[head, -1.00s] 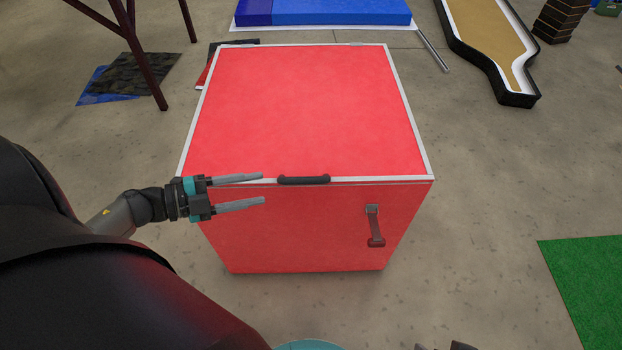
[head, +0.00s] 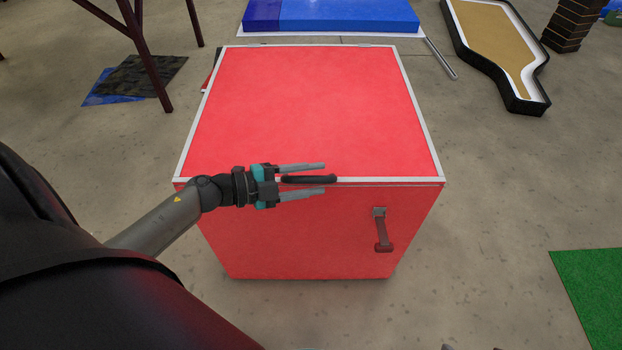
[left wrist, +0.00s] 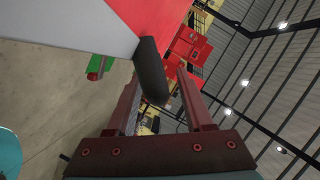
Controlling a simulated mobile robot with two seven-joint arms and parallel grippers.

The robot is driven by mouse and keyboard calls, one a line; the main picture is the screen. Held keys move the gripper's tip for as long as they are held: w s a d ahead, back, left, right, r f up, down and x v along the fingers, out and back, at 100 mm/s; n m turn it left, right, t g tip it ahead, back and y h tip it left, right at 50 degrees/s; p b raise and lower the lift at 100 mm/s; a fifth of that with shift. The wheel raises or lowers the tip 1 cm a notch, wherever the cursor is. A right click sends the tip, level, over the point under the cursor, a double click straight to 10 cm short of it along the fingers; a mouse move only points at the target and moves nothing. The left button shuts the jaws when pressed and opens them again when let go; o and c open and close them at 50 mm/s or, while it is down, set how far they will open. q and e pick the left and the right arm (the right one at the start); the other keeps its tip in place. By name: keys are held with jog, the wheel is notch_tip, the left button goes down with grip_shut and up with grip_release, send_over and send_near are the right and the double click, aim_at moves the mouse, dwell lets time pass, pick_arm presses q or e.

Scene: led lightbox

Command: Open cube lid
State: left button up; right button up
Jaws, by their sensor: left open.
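A large red cube (head: 300,230) stands on the floor, and its red lid (head: 310,110) with a white rim lies flat and closed. A black handle (head: 309,179) sits at the middle of the lid's front edge. My left gripper (head: 325,178) is open, with one finger above and one below the handle in the head view. In the left wrist view, the handle (left wrist: 150,72) reaches between the open fingers (left wrist: 160,95). I cannot tell whether the fingers touch it.
A blue mat (head: 340,14) lies behind the cube. A black-edged, sand-coloured tray (head: 500,50) is at the back right, and a green mat (head: 590,290) at the lower right. Dark red legs (head: 150,60) stand at the back left.

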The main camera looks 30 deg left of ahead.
pick_arm(q)
grip_shut()
dwell(0.4)
dwell(1.0)
